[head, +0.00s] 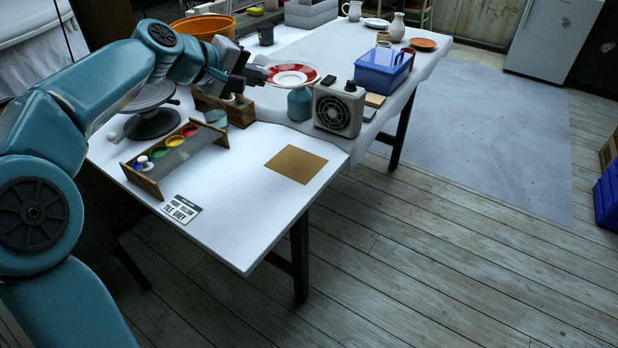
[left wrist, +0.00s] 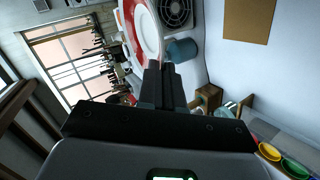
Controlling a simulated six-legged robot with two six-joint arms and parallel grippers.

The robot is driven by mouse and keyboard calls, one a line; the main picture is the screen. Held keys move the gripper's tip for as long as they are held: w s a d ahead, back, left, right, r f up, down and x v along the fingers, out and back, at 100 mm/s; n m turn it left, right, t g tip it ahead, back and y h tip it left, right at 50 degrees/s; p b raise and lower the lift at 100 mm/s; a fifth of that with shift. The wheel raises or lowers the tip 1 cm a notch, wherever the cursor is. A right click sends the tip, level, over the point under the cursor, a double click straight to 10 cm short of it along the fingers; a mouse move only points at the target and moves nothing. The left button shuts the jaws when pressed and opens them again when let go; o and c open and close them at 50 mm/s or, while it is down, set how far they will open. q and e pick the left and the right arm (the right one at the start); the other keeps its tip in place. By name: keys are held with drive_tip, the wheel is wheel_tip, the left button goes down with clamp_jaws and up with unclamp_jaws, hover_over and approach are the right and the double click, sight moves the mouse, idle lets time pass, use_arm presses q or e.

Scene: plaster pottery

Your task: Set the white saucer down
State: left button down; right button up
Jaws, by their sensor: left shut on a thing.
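The white saucer (head: 291,74) is held at its left edge by my left gripper (head: 262,75), over the back part of the table. Red shows around its white middle; I cannot tell whether this is its own rim or a plate under it. In the left wrist view the saucer (left wrist: 148,32) lies just beyond the fingertips of my left gripper (left wrist: 160,68), which are close together. My right gripper is not in view.
A brown square mat (head: 296,164) lies on the white table (head: 240,190) with clear room around it. A teal jar (head: 301,104) and a fan heater (head: 338,110) stand close to the saucer. A paint rack (head: 175,150) and a blue box (head: 383,72) are nearby.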

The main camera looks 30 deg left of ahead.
use_arm(q)
drive_tip(key=shift+f+b, duration=1.35)
drive_tip(key=shift+f, duration=0.2)
drive_tip(key=b, duration=0.8)
hover_over(265, 176)
wheel_tip(265, 176, down, 15)
drive_tip(key=shift+a+r, duration=0.1)
drive_tip(key=shift+r, duration=0.1)
wheel_tip(265, 176, down, 5)
drive_tip(key=shift+f+b, duration=0.15)
drive_tip(key=shift+b, duration=1)
drive_tip(key=shift+r, duration=0.2)
drive_tip(key=c, duration=1.7)
unclamp_jaws()
drive_tip(key=shift+f, duration=0.25)
drive_tip(key=shift+o, duration=0.6)
drive_tip(key=shift+r, duration=0.35)
drive_tip(key=p+v, duration=0.2)
drive_tip(key=v, duration=0.9)
drive_tip(key=shift+s, duration=0.3)
drive_tip(key=shift+s+r, duration=0.1)
